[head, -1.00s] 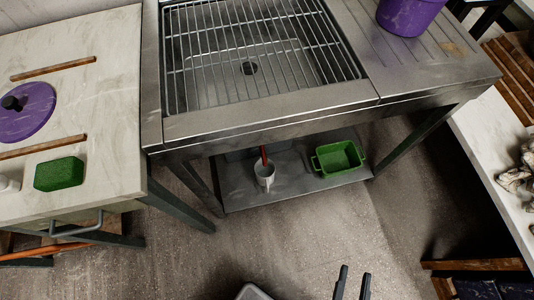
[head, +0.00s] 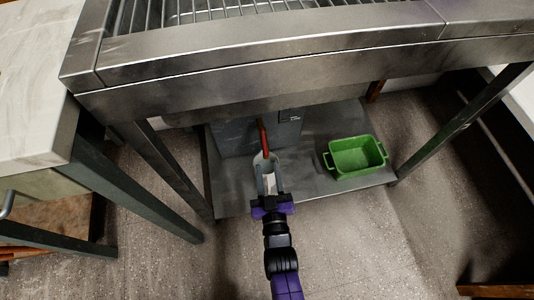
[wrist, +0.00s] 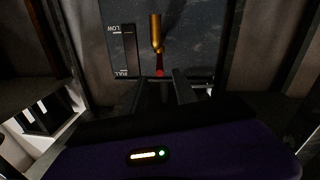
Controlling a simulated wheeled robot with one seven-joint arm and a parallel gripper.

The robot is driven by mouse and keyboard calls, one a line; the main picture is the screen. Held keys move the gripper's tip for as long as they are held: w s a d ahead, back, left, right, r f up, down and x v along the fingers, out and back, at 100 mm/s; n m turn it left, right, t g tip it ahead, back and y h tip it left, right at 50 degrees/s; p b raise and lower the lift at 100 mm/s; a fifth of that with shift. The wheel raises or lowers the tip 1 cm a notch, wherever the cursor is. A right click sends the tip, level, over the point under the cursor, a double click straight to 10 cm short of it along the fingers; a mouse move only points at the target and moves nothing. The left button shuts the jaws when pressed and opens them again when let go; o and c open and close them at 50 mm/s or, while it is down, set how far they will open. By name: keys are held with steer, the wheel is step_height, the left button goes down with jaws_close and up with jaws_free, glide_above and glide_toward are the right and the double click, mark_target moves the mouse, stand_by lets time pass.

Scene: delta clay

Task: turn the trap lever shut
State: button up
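The trap lever (head: 264,138) is a slim red-orange handle standing nearly upright in front of the grey trap box (head: 235,138) under the sink. In the wrist view the lever (wrist: 156,35) looks brass-orange above, with a dark red lower part. My gripper (head: 268,172) reaches in from the front, low, over the pale cup-like part below the lever. In the wrist view my gripper (wrist: 159,80) has its fingers apart, with the lever's lower end between or just beyond their tips. I cannot tell whether they touch it.
A green tub (head: 357,157) stands on the metal shelf (head: 322,190) to the right. The steel sink (head: 270,62) overhangs the shelf, with legs at both sides. A gauge marked LOW and FULL (wrist: 122,50) is on the box. The speckled floor in front is clear.

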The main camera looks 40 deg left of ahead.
mark_target(265, 149)
steer(key=b+x, duration=0.2)
steer(key=x, duration=0.4)
steer(key=shift+f, duration=0.15)
steer(key=shift+w+a+b, duration=0.4)
steer(key=shift+w+a, duration=0.1)
steer(key=shift+w, duration=0.05)
jaws_close()
stand_by(0.8)
